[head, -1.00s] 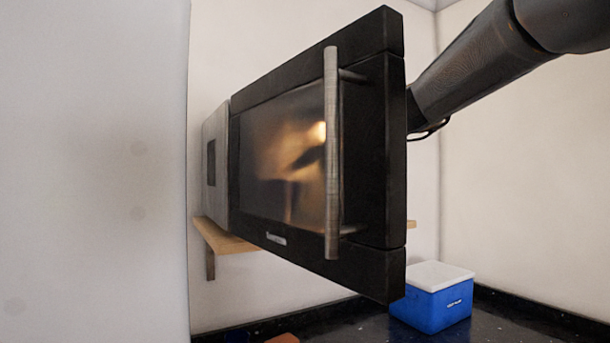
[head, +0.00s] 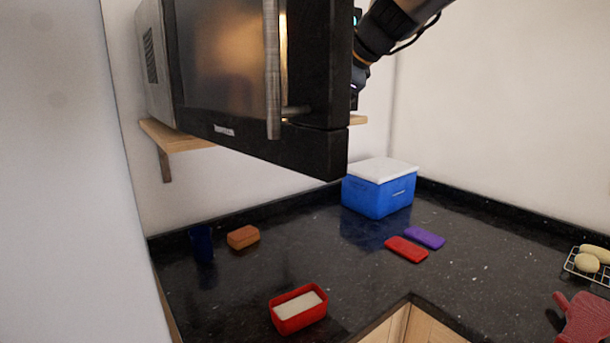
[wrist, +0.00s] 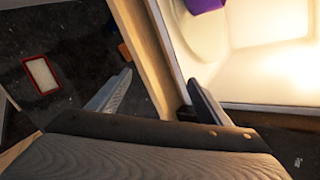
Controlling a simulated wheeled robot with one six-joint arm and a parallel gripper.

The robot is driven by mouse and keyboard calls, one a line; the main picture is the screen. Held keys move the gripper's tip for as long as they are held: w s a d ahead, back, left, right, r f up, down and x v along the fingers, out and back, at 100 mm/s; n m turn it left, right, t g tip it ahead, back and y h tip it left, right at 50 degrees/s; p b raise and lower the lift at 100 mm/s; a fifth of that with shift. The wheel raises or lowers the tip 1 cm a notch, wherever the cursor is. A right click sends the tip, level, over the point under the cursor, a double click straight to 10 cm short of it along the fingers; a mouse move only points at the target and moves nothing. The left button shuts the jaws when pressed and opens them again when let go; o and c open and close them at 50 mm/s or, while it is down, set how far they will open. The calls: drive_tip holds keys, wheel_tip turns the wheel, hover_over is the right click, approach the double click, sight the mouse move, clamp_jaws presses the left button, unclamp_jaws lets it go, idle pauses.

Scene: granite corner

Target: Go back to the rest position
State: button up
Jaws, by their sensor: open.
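The black microwave (head: 222,60) sits on a wooden shelf with its door (head: 322,75) swung open toward me. My arm reaches behind the door from the upper right, and the door hides my gripper in the head view. In the wrist view my gripper (wrist: 157,92) is open, with its two fingers apart and nothing between them. The lit microwave interior (wrist: 265,75) lies to the right of the fingers. A purple item (wrist: 205,4) and a pale rounded item (wrist: 200,38) show inside it, both cut off by the frame.
The dark counter (head: 235,285) below holds a blue cooler (head: 378,190), a red container (head: 298,310), an orange-brown block (head: 243,237), a blue cup (head: 202,243), a red slab (head: 406,249) and a purple slab (head: 424,237). A wire rack (head: 585,268) and red mitt (head: 582,318) are at right.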

drive_tip(key=s+d+f+n+g+h+p, duration=0.25)
drive_tip(key=s+d+f+n, duration=0.4)
drive_tip(key=f, duration=0.55)
drive_tip(key=s+d+f+n+g+h+p, duration=0.1)
drive_tip(key=s+d+f+n+h, duration=0.2)
drive_tip(key=s+d+f+n, duration=0.7)
drive_tip(key=s+d+f+g+h, duration=0.1)
drive_tip(key=s+f, duration=0.8)
drive_tip(key=f, duration=0.2)
drive_tip(key=shift+s+d+g+p, duration=0.2)
drive_tip(key=shift+s+g+p, duration=0.15)
drive_tip(key=shift+p, duration=0.1)
drive_tip(key=shift+w+r+m, duration=0.1)
drive_tip(key=shift+m, duration=0.15)
